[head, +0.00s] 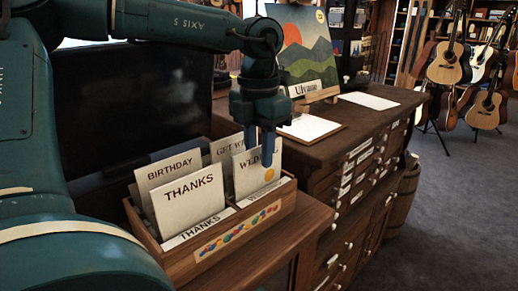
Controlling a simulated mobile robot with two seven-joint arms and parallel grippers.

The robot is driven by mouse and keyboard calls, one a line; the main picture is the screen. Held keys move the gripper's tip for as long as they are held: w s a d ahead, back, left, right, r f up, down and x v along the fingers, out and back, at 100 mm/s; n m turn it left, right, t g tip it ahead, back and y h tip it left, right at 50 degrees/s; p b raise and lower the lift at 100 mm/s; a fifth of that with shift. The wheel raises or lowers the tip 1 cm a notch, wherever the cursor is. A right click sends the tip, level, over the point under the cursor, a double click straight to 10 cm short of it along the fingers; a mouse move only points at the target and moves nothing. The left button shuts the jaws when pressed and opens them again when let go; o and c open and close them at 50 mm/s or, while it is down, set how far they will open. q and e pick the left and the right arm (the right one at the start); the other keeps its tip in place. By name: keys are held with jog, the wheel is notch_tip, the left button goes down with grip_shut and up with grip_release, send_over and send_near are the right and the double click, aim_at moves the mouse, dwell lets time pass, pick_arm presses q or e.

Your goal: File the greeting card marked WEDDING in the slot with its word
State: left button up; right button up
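The cream WEDDING card (249,182) stands nearly upright at the front right compartment of a wooden card box (234,236), behind a slanted label (262,214) whose word is too small to read surely. My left gripper (262,154) is over the card's top edge. One finger lies across the front of the card and covers part of its word; the other finger goes behind it. It appears shut on the card. The card's lower edge is partly hidden by the label. My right gripper is not in view.
A THANKS card (189,209) stands front left in the box, with a BIRTHDAY card (168,170) and a partly hidden GET WELL card (220,151) behind. A dark screen (130,100) stands behind. A clipboard (309,128) and painting (304,50) are to the right.

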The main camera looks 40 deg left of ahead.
pick_arm(q)
notch_tip(320, 180, up, 13)
jog(key=p, duration=0.1)
dwell(0.7)
